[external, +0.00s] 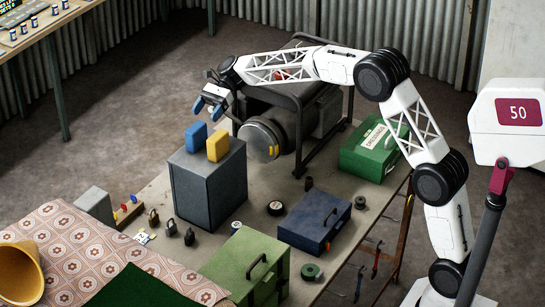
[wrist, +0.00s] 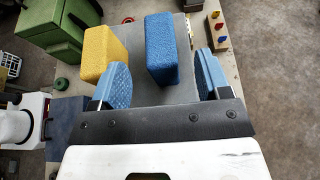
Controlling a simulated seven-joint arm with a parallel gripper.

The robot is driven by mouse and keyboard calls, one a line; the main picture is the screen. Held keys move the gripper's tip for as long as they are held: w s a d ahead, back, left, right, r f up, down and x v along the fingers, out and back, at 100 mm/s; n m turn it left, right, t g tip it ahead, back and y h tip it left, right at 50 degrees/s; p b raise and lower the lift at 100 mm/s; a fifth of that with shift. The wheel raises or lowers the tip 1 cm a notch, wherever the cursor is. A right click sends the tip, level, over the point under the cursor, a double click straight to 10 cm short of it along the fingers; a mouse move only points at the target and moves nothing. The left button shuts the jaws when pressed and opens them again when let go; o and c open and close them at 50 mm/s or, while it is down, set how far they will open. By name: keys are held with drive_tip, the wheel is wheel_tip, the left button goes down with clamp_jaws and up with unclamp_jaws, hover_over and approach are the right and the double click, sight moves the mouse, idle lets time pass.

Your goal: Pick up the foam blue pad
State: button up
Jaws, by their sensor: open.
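The foam blue pad (external: 196,138) stands upright on top of a grey box (external: 208,190), to the left of a yellow pad (external: 219,145) of similar size. In the wrist view the blue pad (wrist: 161,48) lies ahead of the space between my fingers, closer to the right finger, and the yellow pad (wrist: 105,53) is beyond the left finger. My gripper (external: 211,105) is above the pads, with its blue fingertips apart and empty. In the wrist view my gripper (wrist: 161,82) shows both blue fingers spread wide. Neither finger visibly touches the blue pad.
Behind the box is a dark machine with a round drum (external: 259,140). A green first-aid-like case (external: 374,150), a dark blue case (external: 314,222) and a green toolbox (external: 247,268) stand on the table. Small padlocks (external: 171,227) lie at the box's foot. Air above the pads is free.

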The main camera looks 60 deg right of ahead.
sight(199, 132)
wheel_tip(199, 132, down, 4)
drive_tip(key=shift+r, duration=0.25)
drive_tip(key=shift+a, duration=0.15)
drive_tip(key=shift+x, duration=2.4)
drive_tip(key=c, duration=1)
